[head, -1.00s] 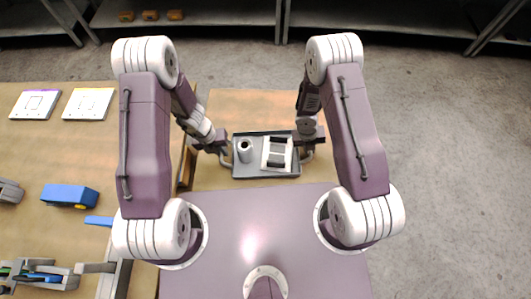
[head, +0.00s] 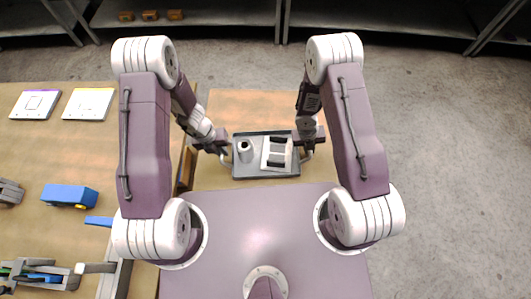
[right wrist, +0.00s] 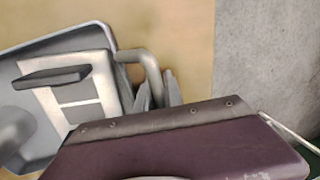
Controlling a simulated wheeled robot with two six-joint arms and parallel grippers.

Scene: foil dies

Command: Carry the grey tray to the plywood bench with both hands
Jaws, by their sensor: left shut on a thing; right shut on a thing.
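The grey tray (head: 265,174) is in the middle of the head view, between my two grippers and over a plywood surface. It carries a grey cylinder (head: 245,151) on the left and a white block with dark bars (head: 277,152) on the right. My left gripper (head: 224,153) is shut at the tray's left handle. My right gripper (head: 308,152) is shut at the right handle. In the right wrist view the tray (right wrist: 40,42) and its bent grey handle (right wrist: 150,68) show beside the finger tips. I cannot tell whether the tray touches the plywood (head: 240,103) below.
A larger plywood bench (head: 50,150) on the left holds two white plates (head: 88,104), a blue block (head: 68,195) and a grey rack (head: 45,275) with tools. Grey shelving (head: 220,12) stands at the back. The concrete floor (head: 450,150) on the right is clear.

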